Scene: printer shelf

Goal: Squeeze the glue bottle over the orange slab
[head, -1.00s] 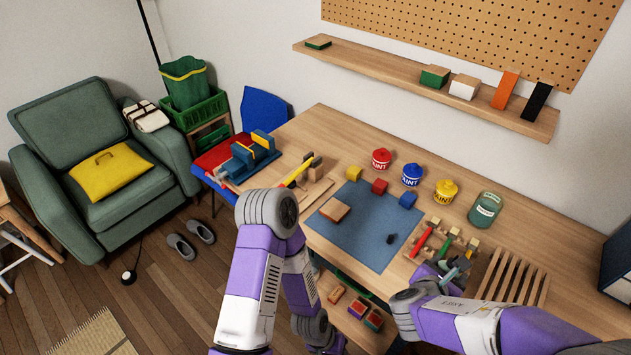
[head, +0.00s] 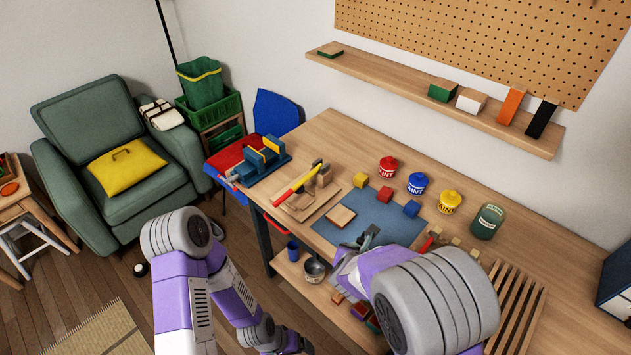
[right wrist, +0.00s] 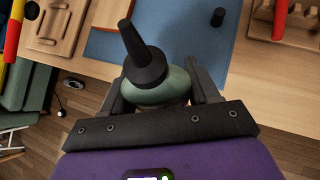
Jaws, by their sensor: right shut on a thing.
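A glue bottle with a grey-green body (right wrist: 160,88) and a black cone nozzle (right wrist: 140,52) shows in the right wrist view. My right gripper (right wrist: 158,92) is shut around its body. In the head view my right gripper (head: 364,238) is over the front of the blue mat, right of and nearer than the slab; the bottle is hard to make out there. The slab (head: 341,216) has a pale wooden top and orange sides and lies on the mat. Its orange edge (right wrist: 112,22) shows beyond the nozzle in the right wrist view.
A small black cylinder (right wrist: 218,17) stands on the blue mat (head: 385,215). Coloured cubes and paint tins (head: 417,183) stand behind the mat. A wooden board with a hammer (head: 305,190) lies left. A tool rack (right wrist: 290,20) and slatted board (head: 515,300) are right.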

